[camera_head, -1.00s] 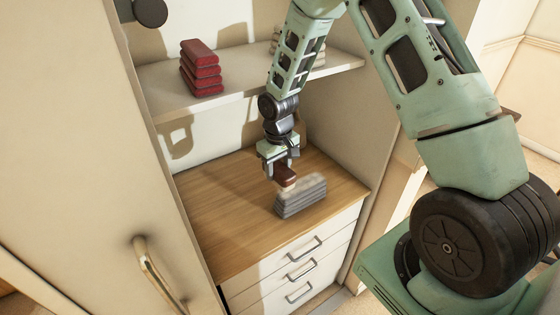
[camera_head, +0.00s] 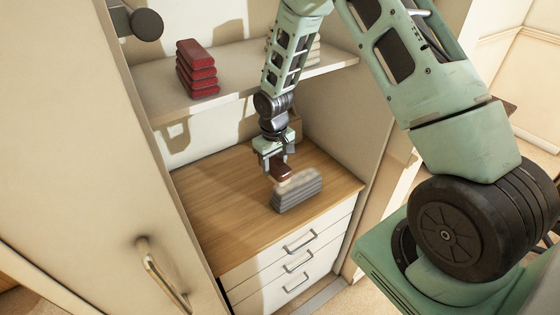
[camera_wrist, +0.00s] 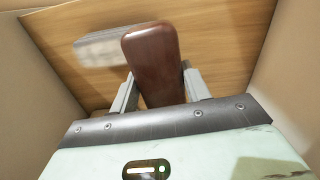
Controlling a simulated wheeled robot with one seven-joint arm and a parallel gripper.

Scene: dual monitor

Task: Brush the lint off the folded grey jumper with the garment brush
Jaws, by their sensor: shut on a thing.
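The folded grey jumper (camera_head: 298,193) lies on the wooden top of the drawer unit. Its upper face is pale and speckled, like lint. It also shows in the wrist view (camera_wrist: 98,50), partly behind the brush. My gripper (camera_head: 276,172) is shut on the garment brush (camera_head: 281,174), a dark red-brown block with a pale underside. The brush is at the left end of the jumper; I cannot tell whether it touches. In the wrist view the brush (camera_wrist: 151,55) stands between the two fingers (camera_wrist: 160,92).
A stack of red folded items (camera_head: 197,68) sits on the shelf (camera_head: 235,85) above, with pale folded items (camera_head: 312,50) farther right, partly hidden by my arm. Cabinet walls close in on both sides. The wooden top (camera_head: 215,220) is clear left of the jumper.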

